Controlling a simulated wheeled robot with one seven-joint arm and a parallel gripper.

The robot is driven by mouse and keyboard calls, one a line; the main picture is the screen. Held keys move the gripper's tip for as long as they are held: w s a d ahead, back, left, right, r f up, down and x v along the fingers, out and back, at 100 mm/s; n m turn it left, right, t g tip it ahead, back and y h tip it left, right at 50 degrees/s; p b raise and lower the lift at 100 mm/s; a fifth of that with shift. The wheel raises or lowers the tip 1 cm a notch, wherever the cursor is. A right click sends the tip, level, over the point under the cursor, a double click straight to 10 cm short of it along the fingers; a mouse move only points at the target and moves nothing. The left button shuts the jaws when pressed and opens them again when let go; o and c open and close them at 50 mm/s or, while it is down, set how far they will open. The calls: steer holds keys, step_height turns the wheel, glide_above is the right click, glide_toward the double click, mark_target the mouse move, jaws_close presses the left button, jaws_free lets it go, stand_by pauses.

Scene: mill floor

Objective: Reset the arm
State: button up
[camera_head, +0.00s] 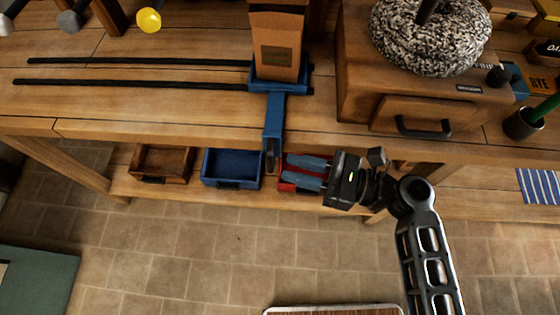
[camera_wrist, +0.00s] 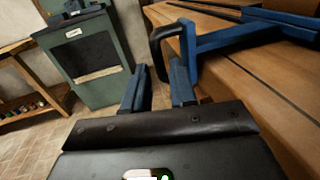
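My gripper (camera_head: 288,170) is out past the front edge of the bench. In the head view its blue fingers point left, over the red bin (camera_head: 286,187) on the lower shelf. The fingers are apart with nothing between them. The wrist view also shows the two fingers (camera_wrist: 158,92) spread and empty. A blue bracket (camera_head: 274,118) hangs over the bench edge just left of the fingertips. In the wrist view this bracket (camera_wrist: 235,38) with its black handle (camera_wrist: 157,48) is close to the right finger; I cannot tell whether they touch.
The wooden bench (camera_head: 150,108) carries a brown hopper (camera_head: 277,50) and a wooden mill box (camera_head: 360,70) with a speckled stone. A wooden bin (camera_head: 160,162) and a blue bin (camera_head: 232,167) sit below. A green cabinet (camera_wrist: 95,65) stands beyond. The tiled floor (camera_head: 200,240) is mostly open.

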steer(key=shift+s+d, duration=0.15)
steer(key=shift+d, duration=0.3)
steer(key=s+d+f+n+t+h, duration=0.4)
steer(key=s+d+f+n+h, duration=0.4)
steer(key=s+d+h, duration=0.5)
steer(key=s+d+r+n+t+h, duration=0.2)
steer(key=s+r+n, duration=0.3)
steer(key=r, duration=0.4)
steer(key=s+d+r+n+t+h, duration=0.1)
steer(key=s+r+n+t+h, duration=0.1)
steer(key=s+r+n+t, duration=0.2)
step_height(320, 180, up, 6)
steer(key=s+n, duration=0.2)
steer(key=n, duration=0.2)
steer(key=shift+s+d+r, duration=0.25)
steer(key=shift+d, duration=0.15)
